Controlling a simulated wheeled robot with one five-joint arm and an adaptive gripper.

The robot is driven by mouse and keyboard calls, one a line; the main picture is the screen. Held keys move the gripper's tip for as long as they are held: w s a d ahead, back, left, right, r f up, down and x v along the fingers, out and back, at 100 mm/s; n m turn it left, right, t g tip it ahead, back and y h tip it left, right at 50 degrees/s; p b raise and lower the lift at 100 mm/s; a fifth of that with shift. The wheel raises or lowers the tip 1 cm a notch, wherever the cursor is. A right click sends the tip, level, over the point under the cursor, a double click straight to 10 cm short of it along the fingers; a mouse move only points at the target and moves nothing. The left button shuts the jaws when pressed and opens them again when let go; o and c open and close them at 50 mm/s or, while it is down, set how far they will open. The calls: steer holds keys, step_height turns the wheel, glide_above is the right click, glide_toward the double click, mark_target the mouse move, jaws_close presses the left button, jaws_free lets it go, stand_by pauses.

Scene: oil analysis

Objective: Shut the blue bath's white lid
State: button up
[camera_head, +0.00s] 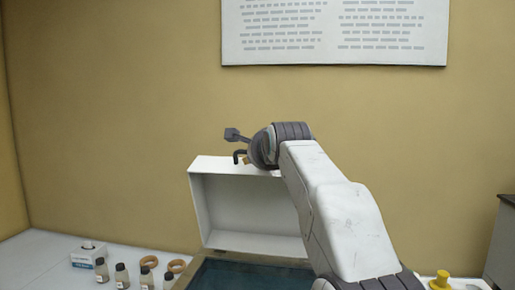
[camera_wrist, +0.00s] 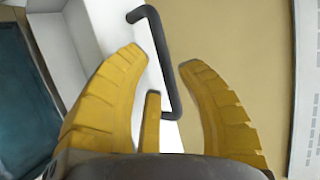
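The white lid (camera_head: 250,205) stands raised at the back of the blue bath (camera_head: 235,274), its hollow inside facing the head camera. The lid's dark handle (camera_head: 238,154) sticks out at its top edge; it also shows in the wrist view (camera_wrist: 158,50). My gripper (camera_wrist: 163,60) is at the lid's top edge, its yellow fingers apart, with the handle showing between them. I cannot tell whether a finger touches the handle. In the head view my arm hides the lid's right part and most of my gripper. The bath also shows at the left of the wrist view (camera_wrist: 22,105).
Several small bottles (camera_head: 122,275), two tan rings (camera_head: 177,266) and a white box (camera_head: 88,256) stand on the white bench left of the bath. A yellow-topped item (camera_head: 441,280) is at the right. A wall poster (camera_head: 335,30) hangs above.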

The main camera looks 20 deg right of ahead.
steer(key=shift+p+x, duration=0.35)
steer(key=shift+x, duration=1.1)
jaws_close()
